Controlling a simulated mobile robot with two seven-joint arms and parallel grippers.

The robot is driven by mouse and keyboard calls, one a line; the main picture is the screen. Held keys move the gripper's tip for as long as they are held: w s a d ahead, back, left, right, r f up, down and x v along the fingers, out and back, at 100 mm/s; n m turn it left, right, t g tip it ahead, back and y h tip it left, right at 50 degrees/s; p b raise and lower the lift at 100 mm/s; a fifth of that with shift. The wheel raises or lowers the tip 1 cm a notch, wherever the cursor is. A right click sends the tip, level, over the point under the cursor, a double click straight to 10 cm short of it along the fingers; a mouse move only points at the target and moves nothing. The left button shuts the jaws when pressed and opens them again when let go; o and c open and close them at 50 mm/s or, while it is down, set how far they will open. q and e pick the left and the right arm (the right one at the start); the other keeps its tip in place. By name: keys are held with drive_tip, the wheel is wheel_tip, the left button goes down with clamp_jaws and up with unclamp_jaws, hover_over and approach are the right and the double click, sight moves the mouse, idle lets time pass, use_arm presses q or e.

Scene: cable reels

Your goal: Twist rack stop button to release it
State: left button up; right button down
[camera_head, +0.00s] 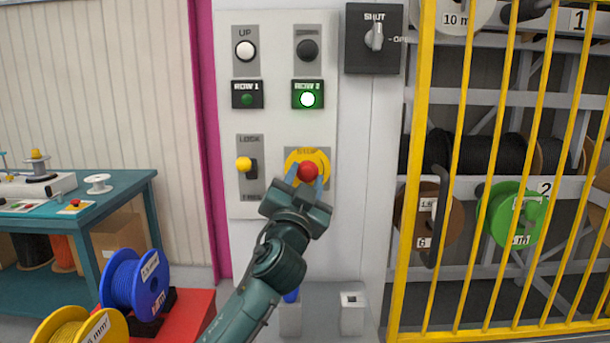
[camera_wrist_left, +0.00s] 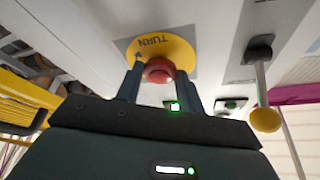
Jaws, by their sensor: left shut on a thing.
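The rack stop button is a red knob (camera_head: 308,171) on a yellow round plate (camera_head: 318,157), low on the right side of the white control panel. My left gripper (camera_head: 307,181) reaches up to it from below, with its fingers on either side of the red knob and shut on it. In the left wrist view the red knob (camera_wrist_left: 158,72) sits between the two fingers, in front of the yellow plate (camera_wrist_left: 178,50) marked TURN. The fingers hide part of the knob and plate. My right gripper is in neither view.
A yellow-knobbed lever (camera_head: 245,165) is left of the button. Above are a lit green ROW 2 lamp (camera_head: 307,99), a dark ROW 1 lamp (camera_head: 247,98) and a SHUT switch (camera_head: 375,37). A yellow barred gate (camera_head: 412,200) stands right; a teal bench (camera_head: 130,184) stands left.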

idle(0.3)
use_arm(q)
drive_tip(key=o, duration=1)
drive_tip(key=shift+s+f, duration=0.2)
drive_tip(key=shift+s, duration=0.05)
drive_tip(key=s+a, duration=0.2)
drive_tip(key=s, duration=1)
drive_tip(key=shift+s+a+b, duration=0.2)
drive_tip(key=shift+a+b, duration=0.1)
drive_tip(key=shift+b, duration=0.05)
